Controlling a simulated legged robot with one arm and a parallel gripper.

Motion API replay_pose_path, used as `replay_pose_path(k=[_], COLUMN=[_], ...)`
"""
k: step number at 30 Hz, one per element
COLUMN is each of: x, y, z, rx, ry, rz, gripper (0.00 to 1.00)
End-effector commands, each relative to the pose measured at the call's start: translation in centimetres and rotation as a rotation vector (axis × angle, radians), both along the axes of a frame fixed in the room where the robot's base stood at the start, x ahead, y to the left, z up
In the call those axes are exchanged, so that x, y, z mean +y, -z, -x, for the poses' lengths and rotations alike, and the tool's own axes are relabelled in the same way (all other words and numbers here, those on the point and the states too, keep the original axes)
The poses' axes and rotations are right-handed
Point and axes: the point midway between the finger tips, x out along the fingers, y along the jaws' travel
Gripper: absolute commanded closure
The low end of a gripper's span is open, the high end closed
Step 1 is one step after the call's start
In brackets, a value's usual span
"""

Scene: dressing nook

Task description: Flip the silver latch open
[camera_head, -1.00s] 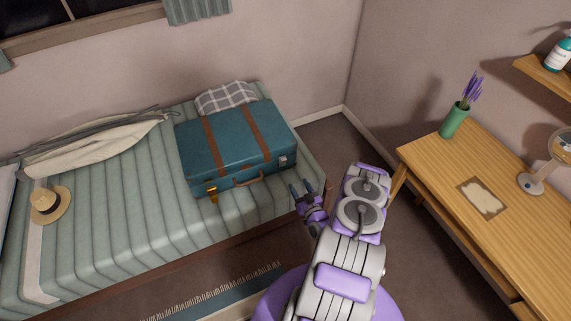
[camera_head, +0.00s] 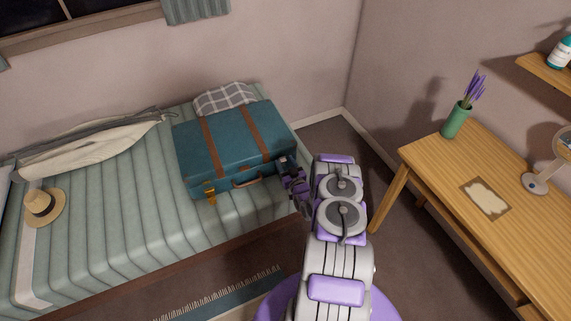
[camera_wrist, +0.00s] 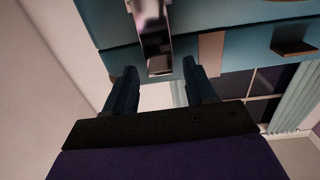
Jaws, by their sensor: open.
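A teal suitcase (camera_head: 228,150) with brown straps lies shut on the bed. Its gold latch (camera_head: 210,190) hangs at the front left. The silver latch (camera_wrist: 153,35) shows in the wrist view on the suitcase's teal side, as a shiny metal plate. In the head view it is hidden behind my gripper. My gripper (camera_head: 285,170) is at the suitcase's front right corner. In the wrist view my gripper (camera_wrist: 160,72) is open, its two dark fingers either side of the latch's lower end. I cannot tell whether a finger touches it.
The suitcase handle (camera_head: 246,182) lies between the latches. The striped bed (camera_head: 110,215) also holds a straw hat (camera_head: 43,207) and a garment bag (camera_head: 85,150). A wooden desk (camera_head: 450,165) stands right of my arm, with floor between it and the bed.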

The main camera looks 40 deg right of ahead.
Motion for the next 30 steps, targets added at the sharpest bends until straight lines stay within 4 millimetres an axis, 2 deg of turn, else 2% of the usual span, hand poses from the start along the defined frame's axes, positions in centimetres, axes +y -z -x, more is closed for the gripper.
replay_pose_path(k=[5,21,30], x=[0.02,0.0,-0.02], y=[-0.01,-0.01,-0.02], z=[0.02,0.05,0.06], rx=[0.0,-0.001,-0.001], ry=[0.0,0.001,0.001], rz=[0.0,0.0,0.0], gripper=[0.47,0.98,1.0])
